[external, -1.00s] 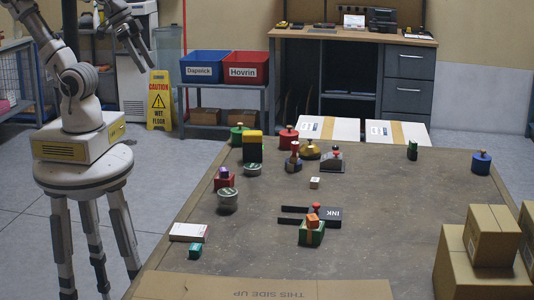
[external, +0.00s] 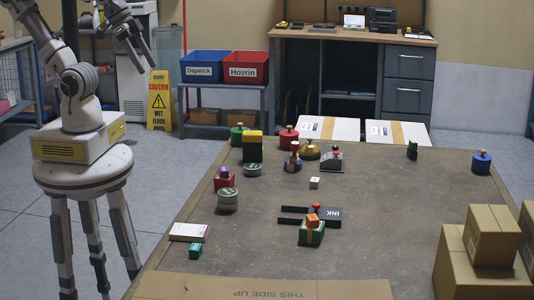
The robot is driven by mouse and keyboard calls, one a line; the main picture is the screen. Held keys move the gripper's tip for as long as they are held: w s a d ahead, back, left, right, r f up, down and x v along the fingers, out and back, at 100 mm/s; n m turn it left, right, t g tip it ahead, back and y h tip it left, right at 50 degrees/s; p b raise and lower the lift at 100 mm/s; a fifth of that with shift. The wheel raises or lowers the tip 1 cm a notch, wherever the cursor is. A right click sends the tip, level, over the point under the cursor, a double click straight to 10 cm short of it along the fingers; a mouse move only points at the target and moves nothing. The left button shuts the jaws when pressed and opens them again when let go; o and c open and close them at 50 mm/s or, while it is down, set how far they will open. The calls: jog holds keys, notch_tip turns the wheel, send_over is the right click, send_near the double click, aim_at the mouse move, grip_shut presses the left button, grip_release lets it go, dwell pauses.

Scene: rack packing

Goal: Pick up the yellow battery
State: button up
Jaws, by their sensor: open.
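A yellow piece (external: 252,134) is the likeliest match for the yellow battery. My gripper (external: 144,52) is at the upper left, raised well above the floor and to the left of the table. It is open and empty, far from the yellow piece.
Near the yellow piece stand a green weight (external: 239,135), a red weight (external: 288,138) and a grey-green tin (external: 252,169). Cardboard boxes (external: 485,260) stand front right. The table's right middle is clear.

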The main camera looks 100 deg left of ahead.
jog(key=shift+w, duration=0.1)
jog(key=w+a+f+m+t+y, duration=0.2)
jog(key=w+a+f+m, duration=0.45)
jog(key=w+a, duration=0.2)
jog(key=w+a+f+m+t+y, duration=0.1)
jog(key=w+a+f+m+t, duration=0.1)
jog(key=w+a+f+m, duration=0.55)
jog(key=a+f+m+t+b, duration=0.1)
jog(key=a+f+m+b, duration=0.1)
jog(key=f+m, duration=0.2)
jog(key=s+a+f+m+t+b, duration=0.1)
jog(key=a+f+m+b, duration=0.1)
jog(key=f+m, duration=0.3)
jog(key=s+a+f+m+t+b, duration=0.1)
jog(key=a+f+m, duration=0.3)
jog(key=m, duration=0.7)
jog(key=shift+f+t+h+b, duration=0.4)
jog(key=shift+f+b, duration=0.15)
jog(key=shift+b, duration=0.05)
jog(key=b, duration=0.2)
jog(key=shift+w+f+b, duration=0.1)
jog(key=shift+f+b, duration=0.05)
jog(key=shift+b, duration=0.25)
